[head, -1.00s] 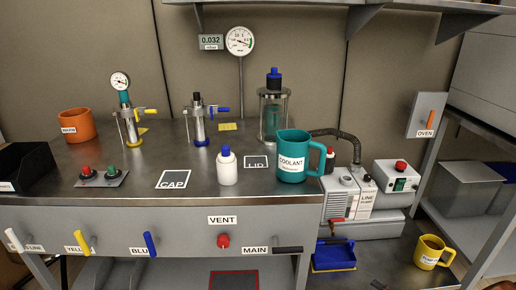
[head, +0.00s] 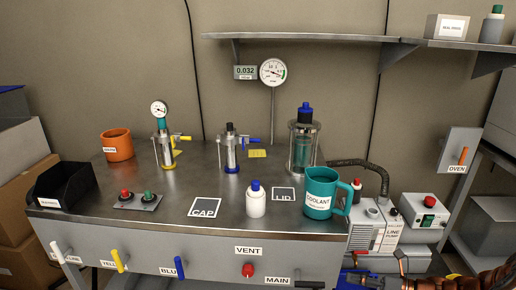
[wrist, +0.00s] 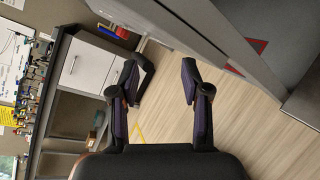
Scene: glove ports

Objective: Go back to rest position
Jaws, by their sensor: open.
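My gripper shows in the wrist view (wrist: 166,85), with its two dark fingers spread apart and nothing between them. Beyond the fingers are a wood-look floor and grey cabinet drawers. In the head view part of my arm shows at the lower right corner, in front of the area beside the pump. The gripper's fingertips cannot be made out there.
The steel bench (head: 180,235) carries a teal coolant jug (head: 318,190), a white bottle with a blue cap (head: 256,200), an orange mug (head: 117,146) and a black bin (head: 62,183). A pump (head: 375,228) stands at right. A shelf (head: 330,40) runs above.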

